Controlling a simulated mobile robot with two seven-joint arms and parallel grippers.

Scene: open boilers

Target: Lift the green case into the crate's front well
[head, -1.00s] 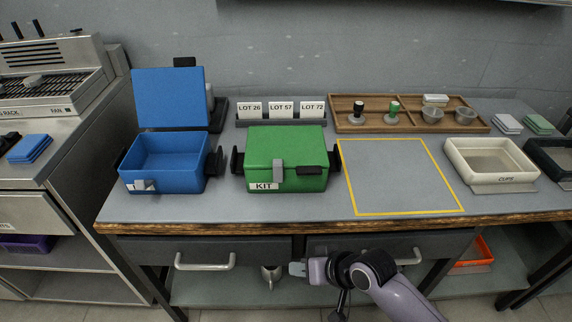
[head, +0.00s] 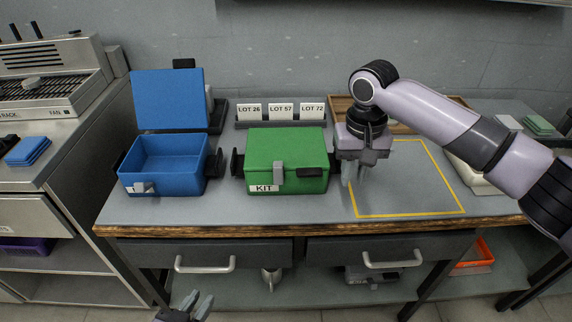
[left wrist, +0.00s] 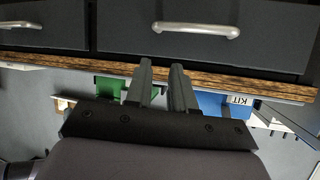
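The green case (head: 287,154) stands closed on the workbench, with a KIT label, a grey front latch and black side handles. It also shows partly in the left wrist view (left wrist: 112,86). My right gripper (head: 354,181) hangs fingers down just right of the case, over the bench by its right handle. It looks open and empty; contact with the handle cannot be told. My left gripper (head: 197,307) is low in front of the bench, fingers apart and empty; it also shows in the left wrist view (left wrist: 161,66). I cannot make out a crate with a front well.
An open blue case (head: 163,179) stands left of the green one. A yellow-outlined area (head: 408,213) lies bare to the right. My right arm covers parts of the wooden tray (head: 341,103) and the cream bin (head: 481,185). LOT cards (head: 281,112) stand behind.

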